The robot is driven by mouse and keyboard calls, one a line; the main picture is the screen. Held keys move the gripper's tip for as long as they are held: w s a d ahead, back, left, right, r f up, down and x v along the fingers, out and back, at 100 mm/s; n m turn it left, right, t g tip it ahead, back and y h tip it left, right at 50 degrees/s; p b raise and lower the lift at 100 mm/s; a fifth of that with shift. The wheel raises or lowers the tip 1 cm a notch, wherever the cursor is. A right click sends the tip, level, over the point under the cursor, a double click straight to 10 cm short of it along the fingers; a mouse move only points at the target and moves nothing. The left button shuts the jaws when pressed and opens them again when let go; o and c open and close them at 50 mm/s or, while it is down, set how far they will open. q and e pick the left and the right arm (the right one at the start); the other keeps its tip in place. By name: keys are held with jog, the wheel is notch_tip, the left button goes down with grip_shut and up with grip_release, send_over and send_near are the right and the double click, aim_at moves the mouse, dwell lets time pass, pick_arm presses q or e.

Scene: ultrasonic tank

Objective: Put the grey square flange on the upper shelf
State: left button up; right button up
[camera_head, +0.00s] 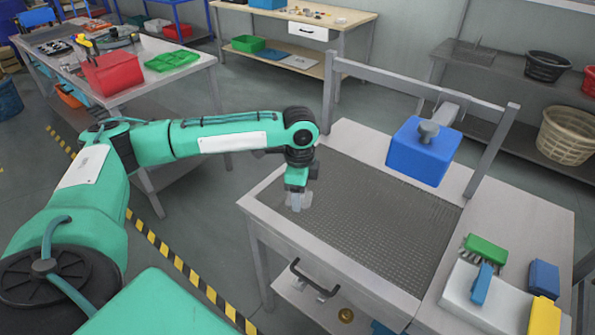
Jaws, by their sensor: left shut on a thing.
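My left gripper (298,201) points down over the near left corner of the tank's dark mesh (375,215). It is shut on a small grey piece at its fingertips, which I take for the grey square flange; its shape is mostly hidden by the fingers. I cannot tell whether the piece touches the mesh. A grey rack stands at the back right, with an upper shelf (520,77) and a lower shelf. My right gripper is out of view.
A metal frame (420,82) rises behind the tank, with a blue block (424,152) near it. Brushes and a white tray (485,297) lie at the right. A black basket (548,67) stands on the upper shelf.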

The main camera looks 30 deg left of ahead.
pick_arm(q)
jog(key=s+d+f+n, duration=0.5)
jog(key=s+f+n, duration=0.1)
jog(key=f, duration=0.2)
jog(key=s+d+f+n, duration=0.6)
jog(key=f+n, duration=0.1)
jog(key=f, duration=0.2)
jog(key=shift+s+d+n, duration=0.15)
jog(key=shift+s+n, duration=0.1)
jog(key=shift+n, duration=0.05)
